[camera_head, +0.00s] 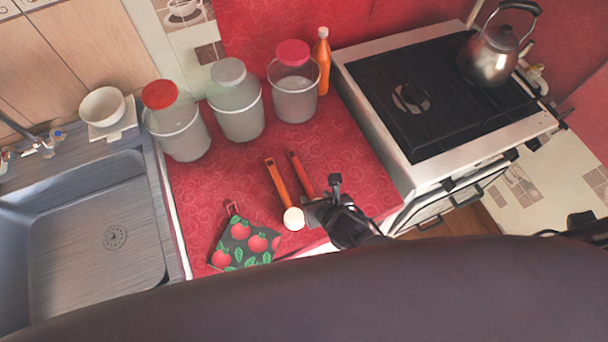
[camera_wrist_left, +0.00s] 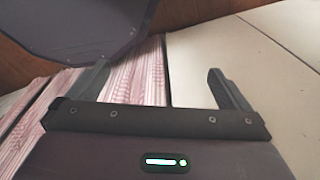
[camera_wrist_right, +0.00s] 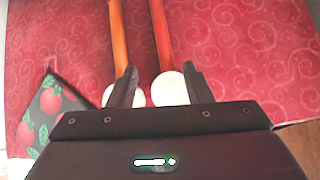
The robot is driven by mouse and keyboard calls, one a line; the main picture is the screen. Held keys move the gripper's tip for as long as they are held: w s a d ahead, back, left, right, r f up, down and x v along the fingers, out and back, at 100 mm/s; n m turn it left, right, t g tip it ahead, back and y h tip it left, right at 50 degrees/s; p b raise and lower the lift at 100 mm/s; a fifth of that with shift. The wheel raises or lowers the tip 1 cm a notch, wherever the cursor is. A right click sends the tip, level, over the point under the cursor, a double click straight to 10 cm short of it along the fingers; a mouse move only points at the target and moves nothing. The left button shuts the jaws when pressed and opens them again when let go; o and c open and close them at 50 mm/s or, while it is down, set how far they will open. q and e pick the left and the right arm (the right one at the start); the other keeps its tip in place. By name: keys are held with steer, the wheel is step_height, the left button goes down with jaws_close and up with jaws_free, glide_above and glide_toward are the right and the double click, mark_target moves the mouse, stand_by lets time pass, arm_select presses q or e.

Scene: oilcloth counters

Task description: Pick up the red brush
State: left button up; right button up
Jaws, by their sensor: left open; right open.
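The red brush (camera_head: 301,175) lies on the red counter, its handle pointing toward the jars; in the head view its head end is hidden by my right gripper (camera_head: 321,196). The right wrist view shows the red handle (camera_wrist_right: 161,35) and its round white head (camera_wrist_right: 169,89) between the open fingers of that gripper (camera_wrist_right: 159,78). An orange-handled brush (camera_head: 278,185) with a white head lies just left of it; the left finger overlaps its head (camera_wrist_right: 118,97) in the right wrist view. My left gripper (camera_wrist_left: 160,82) is open and empty, away from the counter.
A tomato-patterned potholder (camera_head: 242,245) lies left of the brushes. Several lidded jars (camera_head: 237,110) and an orange bottle (camera_head: 322,65) stand behind. A stove (camera_head: 430,90) with a kettle (camera_head: 487,58) is right; a sink (camera_head: 95,225) is left.

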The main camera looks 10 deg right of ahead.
mark_target(308, 186)
steer(key=shift+w+d+f+n, duration=0.35)
steer(key=shift+w+d+n, duration=0.05)
steer(key=shift+n, duration=0.3)
steer(key=shift+w+f, duration=0.45)
steer(key=shift+f, duration=0.05)
steer(key=shift+w+a+f+p, duration=0.25)
steer(key=shift+w+f+p, duration=0.2)
steer(key=shift+w, duration=0.15)
steer(key=x, duration=0.3)
steer(key=shift+w+a+p, duration=0.2)
steer(key=shift+w+p, duration=0.15)
steer(key=shift+w+a+f, duration=0.1)
steer(key=shift+w+f, duration=0.2)
steer(key=shift+f, duration=0.05)
arm_select(q)
steer(key=shift+w+d+r, duration=0.1)
steer(key=shift+w+r, duration=0.05)
steer(key=shift+r, duration=0.35)
steer(key=shift+w+d+r, duration=0.1)
steer(key=shift+r, duration=0.35)
steer(key=shift+s, duration=0.1)
arm_select(e)
steer(key=shift+c, duration=0.4)
arm_select(q)
steer(key=shift+s+a, duration=0.1)
steer(key=shift+s, duration=0.25)
arm_select(e)
jaws_close()
